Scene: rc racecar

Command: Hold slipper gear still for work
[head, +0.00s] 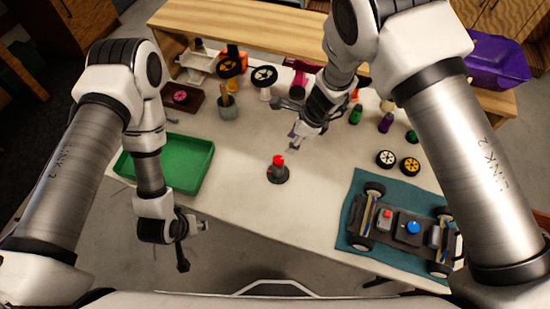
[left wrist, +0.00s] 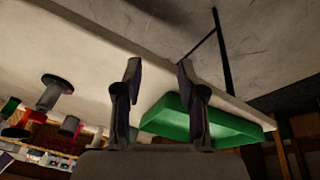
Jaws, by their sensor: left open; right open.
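A dark round piece with a grey post and a red top (head: 278,170) stands upright at the middle of the table; I cannot tell for sure that it is the slipper gear. My right gripper (head: 294,143) is open and empty, above and behind this piece, apart from it. My left gripper (head: 202,228) is open and empty at the table's front edge, left of the piece and in front of the green tray. In the left wrist view its two fingers (left wrist: 160,78) are spread with nothing between them. A dark disc on a grey post (left wrist: 56,88) shows left of them.
The green tray (head: 158,182) lies at the left. A car chassis (head: 405,228) rests on a teal mat (head: 349,211) at the right. Two wheels (head: 398,162) lie behind it. Bottles (head: 355,115), a cup (head: 228,112) and a purple bin (head: 495,62) stand farther back. The table front centre is clear.

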